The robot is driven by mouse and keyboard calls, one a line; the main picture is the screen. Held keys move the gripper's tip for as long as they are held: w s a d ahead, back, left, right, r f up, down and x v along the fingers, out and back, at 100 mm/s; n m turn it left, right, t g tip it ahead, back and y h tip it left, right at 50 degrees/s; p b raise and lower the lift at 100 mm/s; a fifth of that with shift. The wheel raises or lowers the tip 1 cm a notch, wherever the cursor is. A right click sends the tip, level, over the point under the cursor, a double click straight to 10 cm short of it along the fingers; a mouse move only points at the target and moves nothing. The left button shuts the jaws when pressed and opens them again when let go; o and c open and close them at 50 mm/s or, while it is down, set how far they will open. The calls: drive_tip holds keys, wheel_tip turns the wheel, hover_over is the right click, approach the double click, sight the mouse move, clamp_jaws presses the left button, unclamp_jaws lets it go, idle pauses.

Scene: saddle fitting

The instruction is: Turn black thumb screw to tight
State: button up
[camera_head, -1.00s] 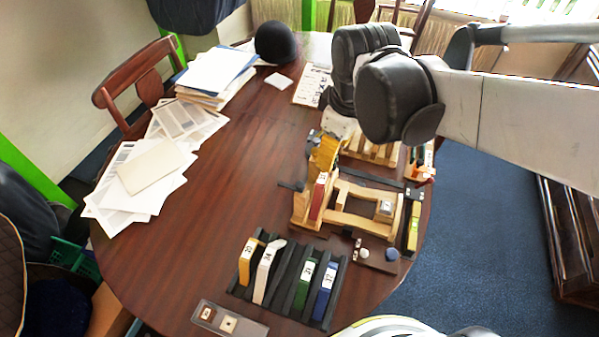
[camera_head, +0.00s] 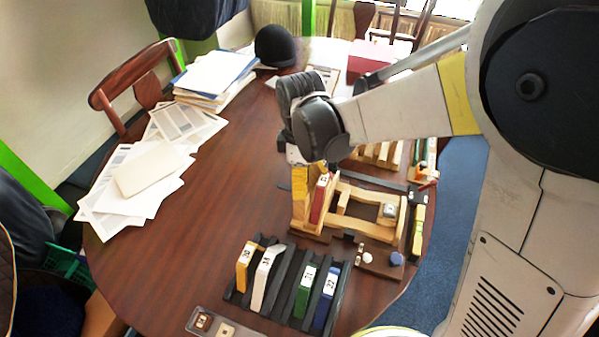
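The wooden fixture (camera_head: 343,225) stands on the right side of the table with a red block (camera_head: 320,199) upright at its left end. A small dark piece (camera_head: 284,186) sticks out left of that end, but it is too small to tell whether it is the black thumb screw. My gripper (camera_head: 299,187) points down at the fixture's left end, beside the red block and close to the dark piece. Its yellow part overlaps the wood in the view. My fingertips are too small and partly hidden, so their opening and any contact cannot be told.
A black rack (camera_head: 292,290) with yellow, white, green and blue blocks stands in front. A brown board with a white knob (camera_head: 367,258) and a blue knob (camera_head: 397,258) lies right of it. Papers (camera_head: 150,168) and a black rounded object (camera_head: 275,46) are left and behind. The middle table is clear.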

drive_tip(key=shift+f, duration=0.6)
clamp_jaws()
